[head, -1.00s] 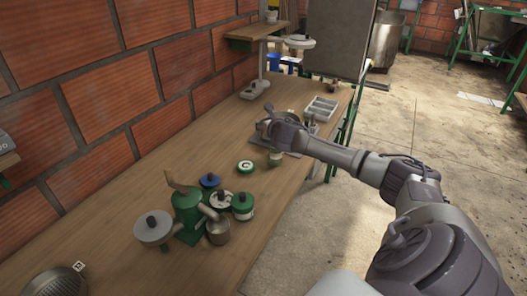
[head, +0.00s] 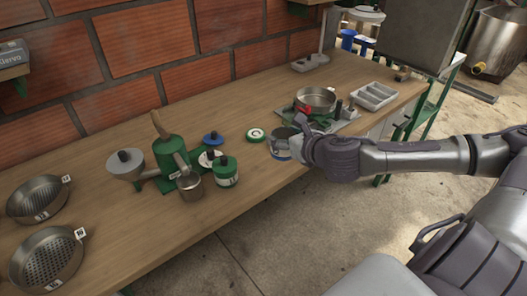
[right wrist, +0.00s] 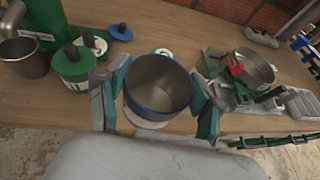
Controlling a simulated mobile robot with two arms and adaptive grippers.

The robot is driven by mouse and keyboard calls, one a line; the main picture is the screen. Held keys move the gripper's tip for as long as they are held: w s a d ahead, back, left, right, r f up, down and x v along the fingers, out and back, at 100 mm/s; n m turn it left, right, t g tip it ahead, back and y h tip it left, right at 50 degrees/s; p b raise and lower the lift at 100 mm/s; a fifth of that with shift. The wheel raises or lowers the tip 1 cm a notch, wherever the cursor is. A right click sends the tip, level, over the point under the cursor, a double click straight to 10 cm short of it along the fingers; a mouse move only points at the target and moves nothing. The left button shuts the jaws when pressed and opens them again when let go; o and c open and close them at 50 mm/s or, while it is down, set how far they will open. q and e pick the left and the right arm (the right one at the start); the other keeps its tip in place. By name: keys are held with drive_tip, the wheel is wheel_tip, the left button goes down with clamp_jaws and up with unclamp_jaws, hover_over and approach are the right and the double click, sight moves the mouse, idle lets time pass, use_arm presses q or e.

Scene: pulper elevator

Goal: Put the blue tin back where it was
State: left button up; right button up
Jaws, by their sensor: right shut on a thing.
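The blue tin (head: 280,152) is in my right gripper (head: 292,143) at the front edge of the bench. In the right wrist view the tin (right wrist: 158,88) is open at the top, with a blue outside and a grey inside, between the two fingers of the gripper (right wrist: 157,100). The fingers are shut on its sides. I cannot tell whether its base touches the bench. A blue lid (head: 213,138) with a dark knob lies farther left; it also shows in the wrist view (right wrist: 120,33). My left gripper is not in view.
A green tin (head: 226,175), a white-topped tin (head: 207,158) and a green pulper (head: 170,152) stand to the left. A green ring-marked lid (head: 256,134) lies near the held tin. A metal pan (head: 315,99) and grey tray (head: 374,95) are behind. Sieves (head: 38,200) lie far left.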

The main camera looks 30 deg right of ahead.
drive_tip(key=x, duration=0.4)
drive_tip(key=a+f+x, duration=0.1)
drive_tip(key=x, duration=0.6)
drive_tip(key=shift+a+f, duration=0.2)
drive_tip(key=shift+f, duration=0.3)
wheel_tip(320, 180, down, 3)
drive_tip(key=shift+f, duration=0.1)
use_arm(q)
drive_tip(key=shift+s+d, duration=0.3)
use_arm(e)
drive_tip(key=shift+f, duration=0.3)
drive_tip(key=shift+f, duration=0.15)
drive_tip(key=o, duration=1.2)
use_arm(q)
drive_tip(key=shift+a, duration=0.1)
